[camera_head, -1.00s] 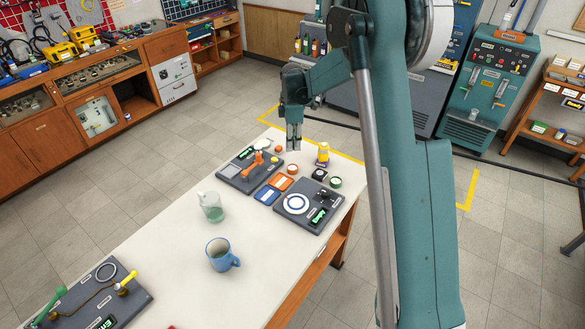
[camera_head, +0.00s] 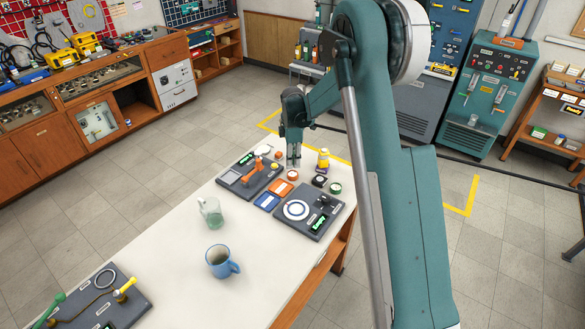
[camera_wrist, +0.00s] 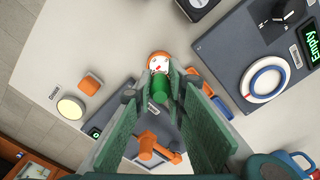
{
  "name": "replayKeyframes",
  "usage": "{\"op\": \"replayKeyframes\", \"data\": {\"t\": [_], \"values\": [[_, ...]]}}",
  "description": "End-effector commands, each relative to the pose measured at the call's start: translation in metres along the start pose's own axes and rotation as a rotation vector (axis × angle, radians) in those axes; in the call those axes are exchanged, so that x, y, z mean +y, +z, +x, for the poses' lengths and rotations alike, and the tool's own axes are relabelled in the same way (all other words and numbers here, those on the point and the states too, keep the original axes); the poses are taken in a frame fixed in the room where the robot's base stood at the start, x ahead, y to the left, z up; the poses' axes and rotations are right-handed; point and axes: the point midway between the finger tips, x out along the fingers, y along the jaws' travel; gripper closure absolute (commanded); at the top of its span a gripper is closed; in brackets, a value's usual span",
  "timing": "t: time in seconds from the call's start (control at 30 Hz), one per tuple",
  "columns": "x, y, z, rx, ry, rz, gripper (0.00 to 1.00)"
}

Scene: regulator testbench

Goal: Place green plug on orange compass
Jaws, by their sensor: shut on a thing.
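My gripper (camera_wrist: 155,97) is shut on the green plug (camera_wrist: 160,92) in the wrist view. Beyond the plug's end is the orange compass (camera_wrist: 160,62), round with a white dial and red marks; the plug overlaps its lower edge in this view. I cannot tell whether plug and compass touch. In the head view my gripper (camera_head: 293,164) points down just behind and above the compass (camera_head: 292,176), near the table's far end. The plug cannot be made out there.
A dark panel with an orange handle (camera_head: 257,170) stands left, another with a white ring (camera_head: 296,210) in front. A yellow-topped bottle (camera_head: 323,160), black block (camera_head: 319,180) and green-rimmed round item (camera_head: 335,188) stand right.

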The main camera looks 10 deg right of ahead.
Motion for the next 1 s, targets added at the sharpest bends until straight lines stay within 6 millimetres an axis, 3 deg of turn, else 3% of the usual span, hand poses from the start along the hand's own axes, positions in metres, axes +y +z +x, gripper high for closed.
{"op": "replayKeyframes", "data": {"t": [0.43, 0.97, 1.0], "values": [[0.000, 0.000, 0.034, 0.000, 0.000, 0.000, 0.99], [0.000, 0.000, 0.042, 0.000, 0.000, 0.000, 0.99], [0.000, 0.000, 0.041, 0.000, 0.000, 0.000, 0.82]]}}
